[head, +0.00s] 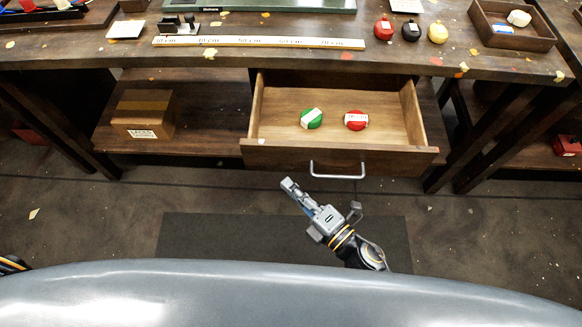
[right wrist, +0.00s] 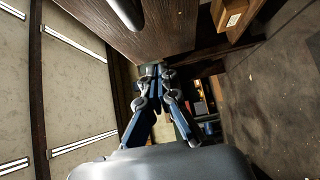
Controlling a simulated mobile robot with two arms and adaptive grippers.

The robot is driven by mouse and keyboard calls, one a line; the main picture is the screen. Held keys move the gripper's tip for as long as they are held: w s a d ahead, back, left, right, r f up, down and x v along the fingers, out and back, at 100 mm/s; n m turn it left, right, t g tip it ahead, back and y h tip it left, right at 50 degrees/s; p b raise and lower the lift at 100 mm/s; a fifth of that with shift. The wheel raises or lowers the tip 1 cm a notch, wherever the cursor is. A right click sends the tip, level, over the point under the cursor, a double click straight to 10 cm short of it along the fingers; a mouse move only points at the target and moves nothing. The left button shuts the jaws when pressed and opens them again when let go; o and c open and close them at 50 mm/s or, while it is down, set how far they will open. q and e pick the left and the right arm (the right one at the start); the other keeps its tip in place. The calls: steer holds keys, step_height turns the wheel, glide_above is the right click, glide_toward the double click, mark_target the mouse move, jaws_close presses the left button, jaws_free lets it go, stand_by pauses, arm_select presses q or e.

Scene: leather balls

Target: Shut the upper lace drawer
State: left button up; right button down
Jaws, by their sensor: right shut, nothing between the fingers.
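The lace drawer (head: 400,158) stands pulled out under the bench top. Its front board faces me and carries a pale metal bar handle (head: 338,176). Inside lie a green roll (head: 311,118) and a red roll (head: 356,120), each with a white band. My right gripper (head: 288,183) is shut and empty, just in front of the drawer's front board and left of the handle. In the right wrist view its closed fingertips (right wrist: 152,70) are close to a dark wooden panel (right wrist: 165,30); I cannot tell whether they touch it. My left gripper is out of view.
A cardboard box marked LACES (head: 143,114) sits on the shelf left of the drawer. The bench top (head: 110,62) holds a long ruler (head: 258,42), several small coloured balls and a wooden tray (head: 510,38). Floor before the drawer is clear, with a dark mat (head: 200,240).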

mark_target(280, 160)
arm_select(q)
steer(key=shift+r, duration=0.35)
arm_select(e)
steer(key=shift+w+a, duration=0.15)
steer(key=shift+w, duration=1)
steer(key=shift+w+a, duration=0.15)
steer(key=shift+w, duration=0.95)
steer(key=shift+w, duration=0.1)
